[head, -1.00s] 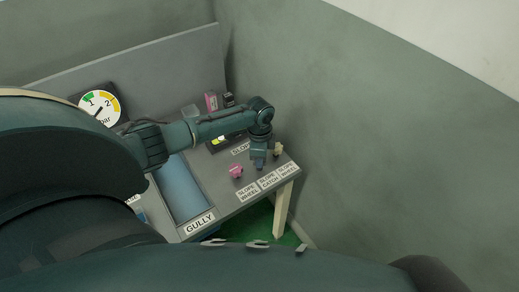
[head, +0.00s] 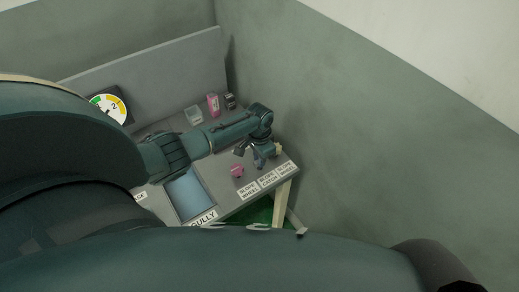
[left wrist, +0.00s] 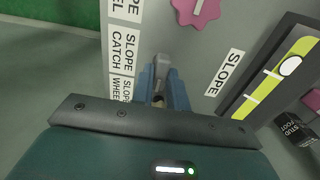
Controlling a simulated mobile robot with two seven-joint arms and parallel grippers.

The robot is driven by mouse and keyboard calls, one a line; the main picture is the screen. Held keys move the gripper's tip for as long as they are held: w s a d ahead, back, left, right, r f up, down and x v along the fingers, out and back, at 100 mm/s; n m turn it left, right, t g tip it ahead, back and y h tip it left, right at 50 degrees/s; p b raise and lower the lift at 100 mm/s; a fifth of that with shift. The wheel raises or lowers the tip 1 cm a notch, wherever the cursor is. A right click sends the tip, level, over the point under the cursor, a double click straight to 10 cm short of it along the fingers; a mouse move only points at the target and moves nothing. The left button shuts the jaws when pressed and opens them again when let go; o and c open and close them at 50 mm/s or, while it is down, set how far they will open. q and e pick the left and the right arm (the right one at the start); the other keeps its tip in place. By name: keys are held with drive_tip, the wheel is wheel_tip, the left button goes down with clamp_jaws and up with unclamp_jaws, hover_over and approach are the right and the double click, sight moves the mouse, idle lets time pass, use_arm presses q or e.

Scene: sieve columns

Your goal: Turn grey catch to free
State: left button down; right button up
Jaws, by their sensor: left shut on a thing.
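The grey catch (left wrist: 161,70) shows in the left wrist view between the two blue fingers of my left gripper (left wrist: 162,84). It stands beside the label SLOPE CATCH (left wrist: 125,52). The gripper is shut on it, and the fingers hide its sides. In the head view my left gripper (head: 264,160) is low over the right end of the bench, right of a pink wheel (head: 237,171); the catch cannot be made out there. My right gripper is not in view.
The pink wheel also shows close by in the left wrist view (left wrist: 196,10). A cream knob (head: 278,148) is partly hidden behind the gripper. The blue gully (head: 187,194) lies left. A pink box (head: 213,104) and a dark box (head: 231,101) stand at the back. A wall rises at right.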

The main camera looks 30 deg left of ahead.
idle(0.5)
use_arm(q)
drive_tip(key=c, duration=1.4)
unclamp_jaws()
wheel_tip(320, 180, up, 13)
drive_tip(key=shift+r+p, duration=0.1)
drive_tip(key=shift+p, duration=1)
